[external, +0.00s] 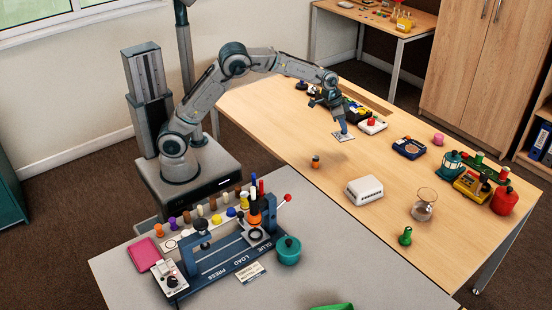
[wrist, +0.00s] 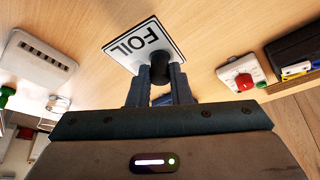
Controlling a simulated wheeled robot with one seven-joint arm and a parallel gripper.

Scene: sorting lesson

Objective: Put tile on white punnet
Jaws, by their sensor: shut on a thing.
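My gripper (external: 341,125) is shut on the black knob of a white, dark-edged tile (external: 343,137) marked FOIL. In the wrist view the fingers of my gripper (wrist: 161,78) clasp the knob from both sides, with the tile (wrist: 135,38) beyond them. The tile is over the far part of the wooden table; its height above the top is hard to tell. The white punnet (external: 364,190), a low box with a row of slots, sits nearer the camera and to the right of the tile. It also shows at upper left in the wrist view (wrist: 38,58).
A small orange item (external: 316,161) lies left of the punnet. A white box with a red knob (external: 372,125) and a blue tray (external: 408,148) stand right of my gripper. A glass vessel (external: 423,207) and green pawn (external: 405,237) are nearer. Bare wood separates tile and punnet.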

